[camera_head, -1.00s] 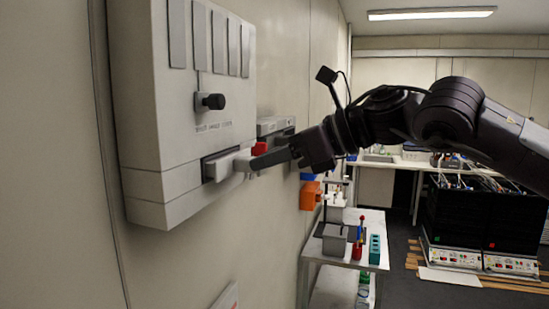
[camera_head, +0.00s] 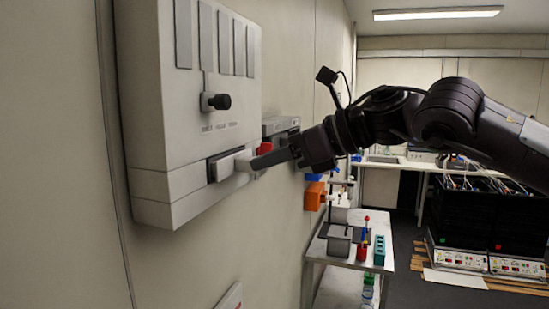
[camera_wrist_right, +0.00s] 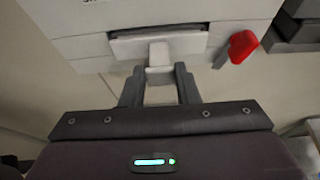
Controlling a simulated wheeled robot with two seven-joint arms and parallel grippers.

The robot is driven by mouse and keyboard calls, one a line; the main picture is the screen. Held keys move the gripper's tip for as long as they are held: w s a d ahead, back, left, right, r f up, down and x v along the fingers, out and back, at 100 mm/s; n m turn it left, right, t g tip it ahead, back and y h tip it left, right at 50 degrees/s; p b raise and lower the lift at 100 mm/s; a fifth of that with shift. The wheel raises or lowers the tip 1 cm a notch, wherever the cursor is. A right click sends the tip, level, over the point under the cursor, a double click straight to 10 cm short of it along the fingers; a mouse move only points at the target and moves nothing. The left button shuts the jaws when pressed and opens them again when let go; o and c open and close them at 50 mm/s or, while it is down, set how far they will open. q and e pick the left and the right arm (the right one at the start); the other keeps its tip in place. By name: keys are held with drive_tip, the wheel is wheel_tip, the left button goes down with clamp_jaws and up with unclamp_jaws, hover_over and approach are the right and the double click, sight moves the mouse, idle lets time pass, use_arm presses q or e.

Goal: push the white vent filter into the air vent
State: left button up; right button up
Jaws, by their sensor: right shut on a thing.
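The white vent filter (camera_head: 228,166) is a flat block with a small tab, at the dark slot of the air vent (camera_head: 211,172), low on the front of the wall box. It sits at least partly in the slot; its depth is hard to tell. My right gripper (camera_head: 254,163) comes in from the right and is shut on the filter's tab. In the right wrist view the filter (camera_wrist_right: 160,45) lies across the slot, and its tab runs between the two fingertips of the right gripper (camera_wrist_right: 159,70). My left gripper is not in view.
The pale wall box (camera_head: 186,110) has a black knob (camera_head: 217,101) above the slot. A red part (camera_wrist_right: 242,46) sits just right of the slot. Beyond it are a grey wall unit (camera_head: 281,125) and an orange bin (camera_head: 314,196). A small table (camera_head: 330,250) stands lower right.

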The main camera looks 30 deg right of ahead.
drive_tip(key=shift+w+a, duration=0.25)
drive_tip(key=shift+w, duration=0.05)
drive_tip(key=o, duration=1.1)
drive_tip(key=shift+c, duration=0.2)
drive_tip(key=b+v, duration=0.4)
drive_tip(key=v, duration=0.3)
drive_tip(key=shift+s+d+r, duration=0.2)
drive_tip(key=shift+s+d, duration=0.05)
